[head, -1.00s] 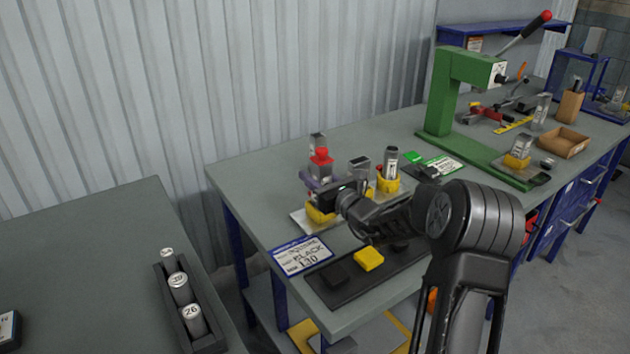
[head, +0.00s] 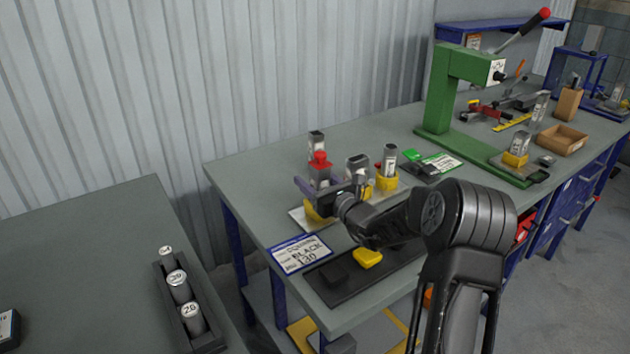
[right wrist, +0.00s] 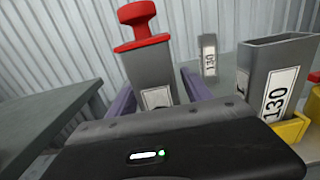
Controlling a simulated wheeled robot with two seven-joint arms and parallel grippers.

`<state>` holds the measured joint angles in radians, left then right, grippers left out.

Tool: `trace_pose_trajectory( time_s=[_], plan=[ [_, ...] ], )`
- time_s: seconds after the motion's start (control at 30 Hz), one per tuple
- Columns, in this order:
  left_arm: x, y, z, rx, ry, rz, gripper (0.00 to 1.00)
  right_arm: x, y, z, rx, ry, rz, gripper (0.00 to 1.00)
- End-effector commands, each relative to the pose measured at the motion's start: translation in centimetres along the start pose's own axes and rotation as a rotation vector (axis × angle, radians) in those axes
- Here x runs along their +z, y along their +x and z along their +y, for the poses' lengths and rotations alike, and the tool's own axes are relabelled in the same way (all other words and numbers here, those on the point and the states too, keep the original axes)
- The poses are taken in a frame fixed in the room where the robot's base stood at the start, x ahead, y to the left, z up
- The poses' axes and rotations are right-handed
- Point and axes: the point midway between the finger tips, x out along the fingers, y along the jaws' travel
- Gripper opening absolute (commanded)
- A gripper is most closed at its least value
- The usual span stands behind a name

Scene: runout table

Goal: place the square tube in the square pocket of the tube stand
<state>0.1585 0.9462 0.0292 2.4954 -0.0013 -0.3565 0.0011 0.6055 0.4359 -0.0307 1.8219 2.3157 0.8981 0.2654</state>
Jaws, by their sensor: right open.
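The square tube (head: 319,173) is grey with a red flanged plug on top. It stands in a yellow pocket on the metal base of the tube stand (head: 299,217), at the left. Its seating depth is hidden. My right gripper (head: 325,187) is open, its purple fingers on either side of the tube. The right wrist view shows the tube (right wrist: 158,72) between the spread fingers (right wrist: 158,98), leaning slightly in the picture. The gripper body hides the tube's lower end there. My left gripper is not in view.
Other grey tubes stand close by: a wide one marked 130 (right wrist: 276,78), a narrow one in a yellow holder (head: 389,160), and one behind (head: 316,140). A black tray (head: 340,290) with a yellow block (head: 367,257) lies in front. A green press (head: 450,95) stands at right.

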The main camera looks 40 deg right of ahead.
Motion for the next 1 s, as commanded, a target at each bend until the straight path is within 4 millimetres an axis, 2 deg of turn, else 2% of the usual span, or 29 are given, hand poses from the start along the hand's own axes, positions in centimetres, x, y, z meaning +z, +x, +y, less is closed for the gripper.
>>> trace_pose_trajectory(
  time_s=[0.13,0.27,0.6,0.73,0.83,1.0],
  plan=[
    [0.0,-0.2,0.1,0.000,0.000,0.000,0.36,0.2,-0.2,0.0,-0.001,0.000,0.000,0.58],
    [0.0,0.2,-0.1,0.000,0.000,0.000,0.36,0.1,-1.6,-0.1,-0.001,-0.001,0.000,0.58],
    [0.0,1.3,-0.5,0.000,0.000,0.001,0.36,0.1,-8.5,-0.1,-0.003,-0.001,0.000,0.58],
    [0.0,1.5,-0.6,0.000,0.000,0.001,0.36,0.1,-10.6,-0.1,-0.002,-0.001,0.000,0.58],
    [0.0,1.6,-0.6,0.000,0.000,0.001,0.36,0.1,-11.6,-0.1,-0.002,-0.001,0.000,0.58],
    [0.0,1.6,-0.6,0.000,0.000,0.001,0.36,0.2,-12.1,0.0,0.000,0.000,0.000,0.58]
  ],
)
